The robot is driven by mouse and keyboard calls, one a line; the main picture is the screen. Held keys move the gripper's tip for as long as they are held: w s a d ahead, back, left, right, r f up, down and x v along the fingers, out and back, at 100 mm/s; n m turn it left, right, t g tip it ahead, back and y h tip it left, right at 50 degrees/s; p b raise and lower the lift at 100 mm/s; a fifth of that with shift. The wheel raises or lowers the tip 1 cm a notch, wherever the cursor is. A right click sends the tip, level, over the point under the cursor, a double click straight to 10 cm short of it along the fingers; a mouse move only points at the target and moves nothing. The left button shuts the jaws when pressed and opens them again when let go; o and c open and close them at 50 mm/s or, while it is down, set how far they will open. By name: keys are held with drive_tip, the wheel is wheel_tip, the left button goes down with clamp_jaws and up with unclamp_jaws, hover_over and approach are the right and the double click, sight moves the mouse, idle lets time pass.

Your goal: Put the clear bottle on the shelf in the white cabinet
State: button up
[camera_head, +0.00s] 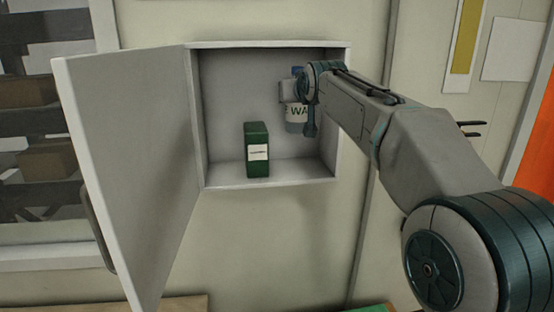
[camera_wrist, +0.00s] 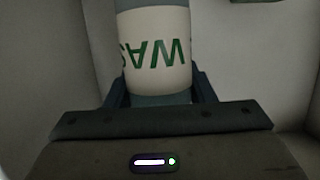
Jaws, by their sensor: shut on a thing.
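The clear bottle (camera_head: 297,118) has a white label with dark lettering and a blue cap. My gripper (camera_head: 291,92) is shut on it and holds it upright inside the white cabinet, toward the right side. In the wrist view the bottle (camera_wrist: 155,50) stands between the fingers of my gripper (camera_wrist: 155,88), its label lettering upside down. The white cabinet (camera_head: 268,46) is open, and its shelf floor (camera_head: 290,172) is visible below the bottle. The bottle's base appears above the floor; exact clearance is hard to tell. My arm hides part of the cabinet's right side.
A dark green box (camera_head: 257,150) with a white label stands on the cabinet floor, left of the bottle. The cabinet door (camera_head: 130,150) hangs open to the left. The floor right of the box looks free. A window (camera_head: 40,130) is at the far left.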

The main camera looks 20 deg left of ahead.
sight(296, 133)
drive_tip(key=shift+w+b, duration=0.15)
drive_tip(key=shift+b, duration=0.3)
drive_tip(key=shift+s+d+f+b, duration=0.1)
drive_tip(key=shift+s+b, duration=0.2)
drive_tip(key=shift+b, duration=0.55)
drive_tip(key=shift+s+f, duration=0.1)
drive_tip(key=shift+f, duration=0.15)
wheel_tip(296, 133, down, 9)
drive_tip(key=shift+r, duration=0.1)
drive_tip(key=shift+f, duration=0.3)
drive_tip(key=o, duration=1.3)
drive_tip(key=shift+c, duration=0.2)
drive_tip(key=shift+r, duration=0.2)
